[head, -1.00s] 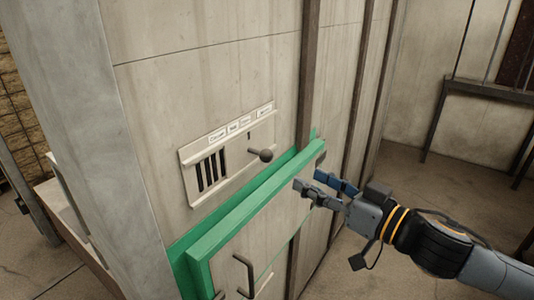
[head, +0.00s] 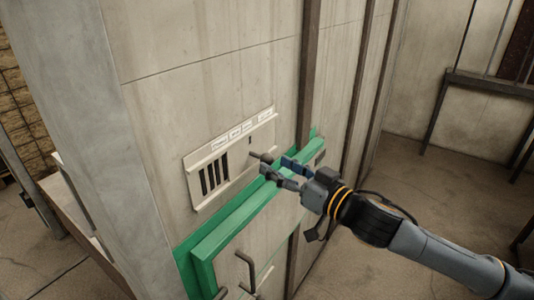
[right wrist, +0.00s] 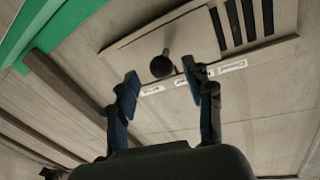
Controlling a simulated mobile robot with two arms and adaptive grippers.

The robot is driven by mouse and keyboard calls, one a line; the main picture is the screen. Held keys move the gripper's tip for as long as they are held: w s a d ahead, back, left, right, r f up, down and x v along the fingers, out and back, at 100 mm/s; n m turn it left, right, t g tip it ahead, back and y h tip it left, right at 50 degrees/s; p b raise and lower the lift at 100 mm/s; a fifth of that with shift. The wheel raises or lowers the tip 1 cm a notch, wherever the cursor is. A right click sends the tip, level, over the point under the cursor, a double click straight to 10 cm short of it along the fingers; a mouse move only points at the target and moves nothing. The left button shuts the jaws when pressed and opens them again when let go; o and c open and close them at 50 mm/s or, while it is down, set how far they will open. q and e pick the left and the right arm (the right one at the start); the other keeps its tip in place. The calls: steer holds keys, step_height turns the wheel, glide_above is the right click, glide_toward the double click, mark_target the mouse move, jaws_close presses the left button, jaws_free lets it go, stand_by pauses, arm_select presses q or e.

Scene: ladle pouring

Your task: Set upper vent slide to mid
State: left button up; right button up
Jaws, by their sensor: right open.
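The upper vent (head: 232,158) is a pale plate on the concrete wall, with several dark slots showing at its left part. Its slide has a dark round knob (right wrist: 161,66), which stands toward the right part of the vent in the head view. My right gripper (head: 274,168) is open and close to the knob, partly covering it in the head view. In the right wrist view the knob shows between the two blue-padded fingertips (right wrist: 160,78); I cannot tell whether they touch it. My left gripper is not in view.
A green door frame (head: 240,222) juts out just below the vent, with a dark handle (head: 246,270) lower down. Open floor (head: 400,220) lies to the right.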

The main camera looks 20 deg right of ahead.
mark_target(267, 157)
steer(key=shift+p+x, duration=0.6)
steer(key=shift+x, duration=1.55)
jaws_close()
